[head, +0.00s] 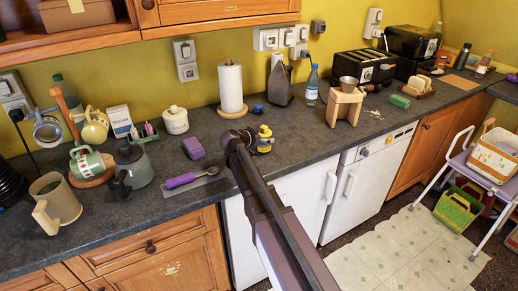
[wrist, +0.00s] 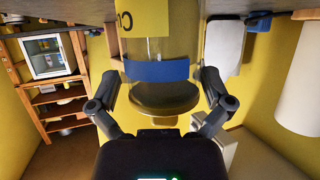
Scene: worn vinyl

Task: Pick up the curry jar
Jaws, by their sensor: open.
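The curry jar (wrist: 156,46) shows upside down in the wrist view. It has a yellow label with part of its lettering visible, a blue band and a rounded metallic end. My gripper (wrist: 160,82) is open, with one finger on each side of the jar. I see no clear closing on it, and cannot tell whether either finger touches it.
A paper towel roll (head: 231,88) stands behind the arm, left of a water bottle (head: 312,88). A purple-handled utensil (head: 181,180) and a purple block (head: 193,148) lie to the left.

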